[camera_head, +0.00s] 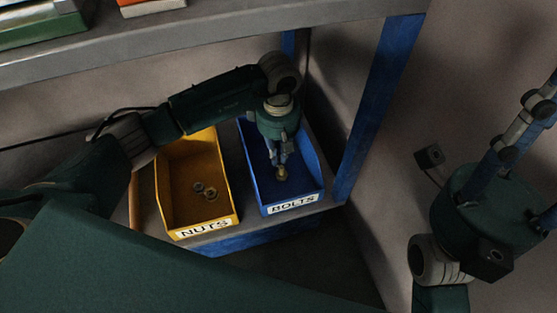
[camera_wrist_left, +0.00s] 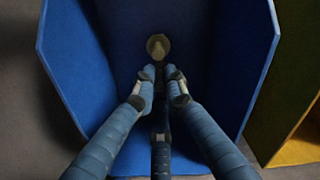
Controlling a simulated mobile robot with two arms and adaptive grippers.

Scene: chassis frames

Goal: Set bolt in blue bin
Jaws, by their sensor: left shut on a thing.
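The blue bin (camera_head: 309,184) stands on the lower shelf and carries a label that reads BOLTS. It also fills most of the left wrist view (camera_wrist_left: 75,65). My left gripper (camera_head: 280,163) points down into the blue bin. It is shut on a brass-coloured bolt (camera_head: 282,174), whose round head (camera_wrist_left: 158,46) shows just beyond the fingertips in the left wrist view. I cannot tell whether the bolt touches the bin floor. My right gripper is only partly visible at the right edge, and its fingertips are cut off.
A yellow bin (camera_head: 166,187) labelled NUTS stands left of the blue bin and holds a few nuts (camera_head: 205,190). A grey upper shelf (camera_head: 220,40) hangs over the bins. A blue post (camera_head: 372,100) rises right of the blue bin. A wall socket (camera_head: 429,156) is farther right.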

